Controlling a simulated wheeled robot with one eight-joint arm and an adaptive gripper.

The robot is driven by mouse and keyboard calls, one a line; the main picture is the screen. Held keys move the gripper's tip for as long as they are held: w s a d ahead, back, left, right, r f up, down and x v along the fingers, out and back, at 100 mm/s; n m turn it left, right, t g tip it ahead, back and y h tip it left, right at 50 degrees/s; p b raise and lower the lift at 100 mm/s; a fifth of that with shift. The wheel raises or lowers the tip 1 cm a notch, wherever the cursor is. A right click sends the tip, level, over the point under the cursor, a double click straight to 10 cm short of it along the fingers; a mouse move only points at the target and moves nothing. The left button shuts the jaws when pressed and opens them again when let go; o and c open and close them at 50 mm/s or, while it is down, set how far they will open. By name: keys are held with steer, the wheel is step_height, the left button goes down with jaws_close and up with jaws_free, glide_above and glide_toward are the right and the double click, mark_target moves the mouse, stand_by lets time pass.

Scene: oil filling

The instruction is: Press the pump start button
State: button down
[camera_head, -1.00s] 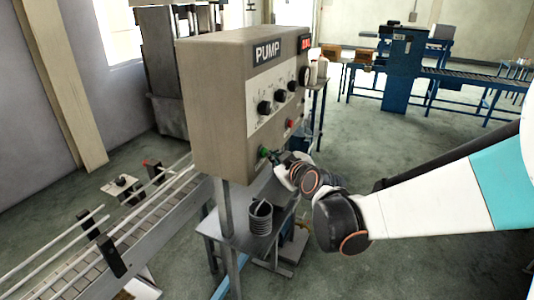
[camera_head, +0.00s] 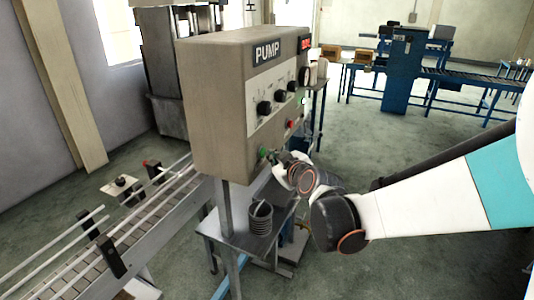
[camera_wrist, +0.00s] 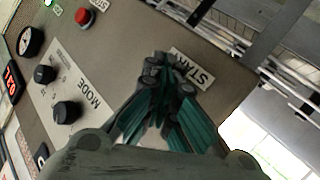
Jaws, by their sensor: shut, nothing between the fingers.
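The pump control box (camera_head: 215,110) is a beige panel with a "PUMP" sign on its front. The green start button (camera_head: 263,152) is low on the panel's face, at its near end in the head view. My gripper (camera_head: 275,157) is shut and empty, with its tips just right of the green button. In the wrist view my closed fingers (camera_wrist: 168,65) lie over the panel beside the "START" label (camera_wrist: 192,68) and hide the green button. Whether the tips touch the button cannot be told.
A red button (camera_head: 291,124) sits farther along the panel; it also shows in the wrist view (camera_wrist: 84,17). Black knobs (camera_head: 264,107) are above. A small metal table (camera_head: 232,229) with stacked rings (camera_head: 260,216) stands below. A conveyor (camera_head: 130,235) runs at left.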

steer(key=shift+s+d, duration=0.35)
steer(key=shift+d, duration=0.5)
steer(key=d, duration=0.1)
steer(key=s+d, duration=0.1)
steer(key=d, duration=0.2)
steer(key=shift+s+d, duration=0.35)
stand_by(0.4)
steer(key=s+d+f+m+g+h+b, duration=0.2)
steer(key=s+d, duration=0.4)
steer(key=s, duration=0.4)
steer(key=s+d+f+m+g+h+b, duration=0.2)
steer(key=s+d+f+m, duration=0.2)
steer(key=s, duration=0.5)
steer(key=s+d+f+m+g+h+b, duration=0.2)
steer(key=s+d+f+m+b, duration=0.1)
steer(key=s+d, duration=0.4)
steer(key=s+m, duration=0.1)
steer(key=s, duration=0.2)
steer(key=shift+s+d+m+h, duration=0.3)
steer(key=shift+s+m, duration=0.05)
steer(key=shift+m, duration=0.05)
